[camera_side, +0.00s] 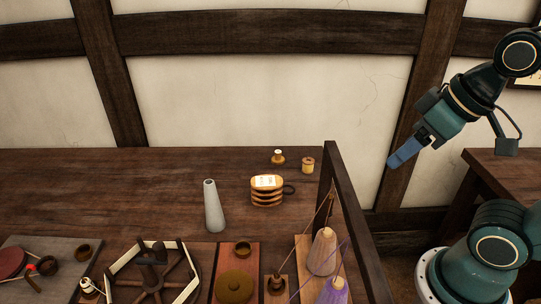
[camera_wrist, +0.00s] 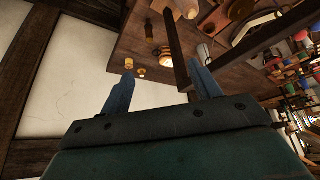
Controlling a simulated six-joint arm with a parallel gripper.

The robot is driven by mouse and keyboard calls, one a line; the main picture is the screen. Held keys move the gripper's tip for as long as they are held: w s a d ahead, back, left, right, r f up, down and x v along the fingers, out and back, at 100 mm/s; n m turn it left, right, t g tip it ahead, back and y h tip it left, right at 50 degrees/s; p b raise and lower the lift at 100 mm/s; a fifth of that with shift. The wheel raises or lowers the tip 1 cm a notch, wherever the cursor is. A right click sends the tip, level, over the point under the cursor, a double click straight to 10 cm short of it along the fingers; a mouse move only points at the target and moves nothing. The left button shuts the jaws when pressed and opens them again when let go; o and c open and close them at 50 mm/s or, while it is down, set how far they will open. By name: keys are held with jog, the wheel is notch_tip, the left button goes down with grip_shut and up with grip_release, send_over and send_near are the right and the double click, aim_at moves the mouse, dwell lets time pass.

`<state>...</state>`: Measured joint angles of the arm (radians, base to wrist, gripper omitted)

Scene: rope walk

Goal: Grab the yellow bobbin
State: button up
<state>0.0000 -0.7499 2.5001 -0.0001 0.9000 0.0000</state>
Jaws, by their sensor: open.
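The yellow bobbin (camera_side: 308,165) stands upright at the back right of the long table, near the dark rail. In the wrist view two small yellowish things show near the table's edge, too small to tell which is the bobbin. My gripper (camera_side: 404,153) is in the air to the right of the rail, well apart from the bobbin and higher than it. In the wrist view its two blue fingers (camera_wrist: 162,88) are spread apart with nothing between them.
A dark rail (camera_side: 350,220) rises along the table's right edge, between my gripper and the bobbin. A grey cone (camera_side: 213,207) stands left. Thread cones (camera_side: 322,252) stand in front.

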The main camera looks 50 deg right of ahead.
jog(key=w+d+n+g, duration=0.2)
jog(key=w+d+n, duration=0.15)
jog(key=w, duration=0.65)
jog(key=w+d+n+g, duration=0.1)
jog(key=w+d+n, duration=0.25)
jog(key=w, duration=0.65)
jog(key=w+d+f+n+g, duration=0.1)
jog(key=w+d+f+n, duration=0.1)
jog(key=w+d+f, duration=0.4)
jog(key=w+d+f+n+g, duration=0.1)
jog(key=w+d+f+n, duration=0.1)
jog(key=w+d+f, duration=0.4)
notch_tip(320, 180, down, 5)
jog(key=shift+w+d+r+n+g, duration=0.2)
jog(key=shift+w+d+n+g, duration=0.15)
jog(key=shift+w, duration=0.5)
